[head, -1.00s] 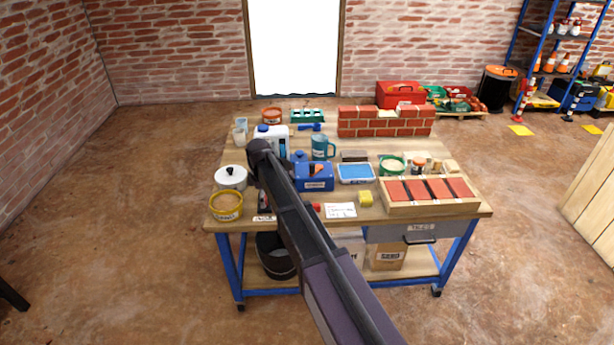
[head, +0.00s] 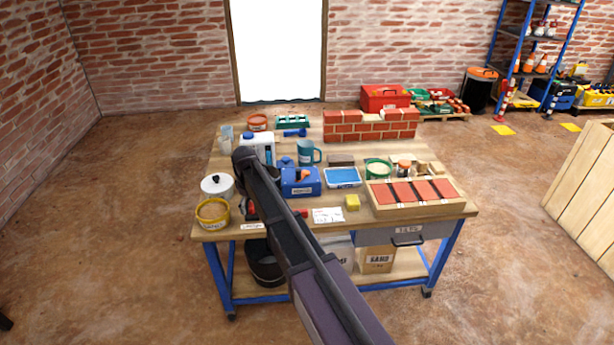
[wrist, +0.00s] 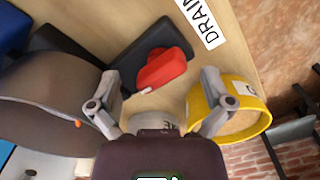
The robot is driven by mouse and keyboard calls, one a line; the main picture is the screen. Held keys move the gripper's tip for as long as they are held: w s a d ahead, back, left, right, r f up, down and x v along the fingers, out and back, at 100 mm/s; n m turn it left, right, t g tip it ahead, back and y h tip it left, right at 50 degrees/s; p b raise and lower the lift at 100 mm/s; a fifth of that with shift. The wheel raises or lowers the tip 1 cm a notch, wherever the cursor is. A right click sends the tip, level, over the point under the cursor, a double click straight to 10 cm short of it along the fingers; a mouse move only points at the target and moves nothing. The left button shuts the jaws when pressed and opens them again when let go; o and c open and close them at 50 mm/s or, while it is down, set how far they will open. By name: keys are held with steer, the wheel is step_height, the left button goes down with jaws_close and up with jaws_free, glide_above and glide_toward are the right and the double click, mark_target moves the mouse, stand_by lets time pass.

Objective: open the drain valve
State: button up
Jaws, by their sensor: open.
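The drain valve shows in the wrist view as a red handle (wrist: 162,70) on a black body (wrist: 150,52). It lies on the wooden bench top beside a white label (wrist: 200,22) whose visible letters read "DRAI". My gripper (wrist: 158,85) is open and empty, with its two fingers spread either side of the near end of the red handle. I cannot tell whether they touch anything. In the head view the valve (head: 250,209) is partly hidden by my arm, near the bench's front left edge. My gripper is hidden there behind the arm.
A yellow tub (wrist: 235,108) stands close to the right finger in the wrist view. A large grey rounded thing (wrist: 40,95) is close to the left finger.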

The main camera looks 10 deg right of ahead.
mark_target(251, 204)
steer(key=m, duration=0.5)
steer(key=shift+m, duration=0.4)
steer(key=m, duration=0.5)
steer(key=shift+r, duration=0.1)
step_height(251, 204, up, 14)
steer(key=p, duration=1.5)
steer(key=s+d+r+p, duration=0.3)
steer(key=s+d, duration=0.4)
steer(key=d, duration=0.1)
steer(key=s+d+r+p, duration=0.3)
steer(key=s+d+r, duration=0.1)
steer(key=s+d, duration=0.4)
steer(key=shift+s+r+p, duration=0.2)
steer(key=shift+p, duration=0.1)
steer(key=shift+d, duration=0.15)
steer(key=s+d+r+p, duration=0.4)
steer(key=s+d, duration=0.2)
steer(key=s, duration=0.4)
steer(key=shift+s+d+r+n+p, duration=0.3)
steer(key=shift+d, duration=0.1)
